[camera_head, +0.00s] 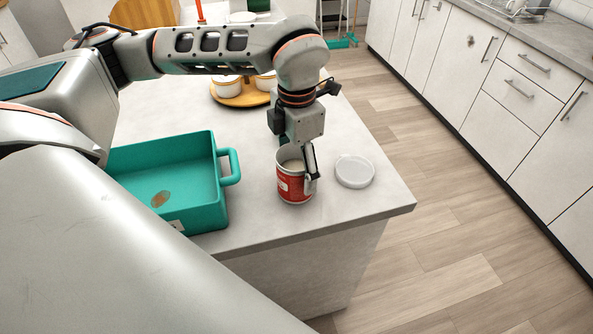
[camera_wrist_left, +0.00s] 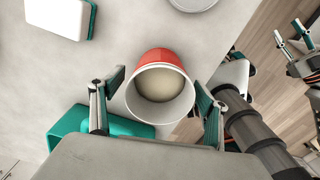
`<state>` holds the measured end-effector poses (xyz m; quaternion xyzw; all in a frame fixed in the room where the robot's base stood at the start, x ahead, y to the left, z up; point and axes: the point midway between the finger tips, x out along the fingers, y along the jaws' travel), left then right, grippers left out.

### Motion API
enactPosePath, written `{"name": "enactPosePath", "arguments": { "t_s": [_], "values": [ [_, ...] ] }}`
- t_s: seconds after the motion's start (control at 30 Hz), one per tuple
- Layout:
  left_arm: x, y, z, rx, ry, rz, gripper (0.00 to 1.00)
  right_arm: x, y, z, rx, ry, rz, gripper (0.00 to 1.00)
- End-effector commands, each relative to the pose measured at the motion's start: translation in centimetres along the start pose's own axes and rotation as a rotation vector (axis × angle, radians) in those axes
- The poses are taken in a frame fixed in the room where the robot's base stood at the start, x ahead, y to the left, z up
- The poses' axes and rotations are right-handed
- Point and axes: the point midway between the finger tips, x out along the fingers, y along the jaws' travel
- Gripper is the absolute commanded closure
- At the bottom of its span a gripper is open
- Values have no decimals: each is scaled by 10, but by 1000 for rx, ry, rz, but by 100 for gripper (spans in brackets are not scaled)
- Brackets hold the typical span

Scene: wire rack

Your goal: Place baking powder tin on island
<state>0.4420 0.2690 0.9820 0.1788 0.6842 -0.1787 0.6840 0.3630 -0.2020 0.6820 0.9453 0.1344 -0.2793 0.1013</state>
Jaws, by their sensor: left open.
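The baking powder tin (camera_head: 291,188) is a red can without a lid, standing upright on the pale grey island (camera_head: 255,232) near its front edge. In the left wrist view the tin (camera_wrist_left: 160,84) shows its white rim and pale contents. My left gripper (camera_head: 310,174) is down at the tin. In the left wrist view the left gripper's fingers (camera_wrist_left: 157,108) are open, one on each side of the tin, with gaps between them and its wall. What looks like my right gripper (camera_wrist_left: 292,36) is small at the right edge of the left wrist view.
A round white lid (camera_head: 355,171) lies on the island right of the tin. A teal rectangular dish (camera_head: 200,205) with a handle stands to the left. A wooden tray (camera_head: 240,98) with white cups is behind. White cabinets (camera_head: 470,65) stand across the floor.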

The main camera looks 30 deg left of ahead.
Motion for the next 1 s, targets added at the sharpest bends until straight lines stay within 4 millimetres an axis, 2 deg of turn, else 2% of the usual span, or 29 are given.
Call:
{"name": "enactPosePath", "arguments": {
  "t_s": [0.2,0.43,0.63,1.0],
  "values": [
    [-48,0,1,0,-5,3,25,1,0,1,0,-1,0,60],
    [-85,0,1,-1,-3,2,25,0,0,1,0,0,0,60],
    [-98,0,0,1,-1,1,25,0,0,1,0,0,0,60],
    [-99,0,0,1,0,0,25,0,0,1,0,0,0,60]
  ]
}}
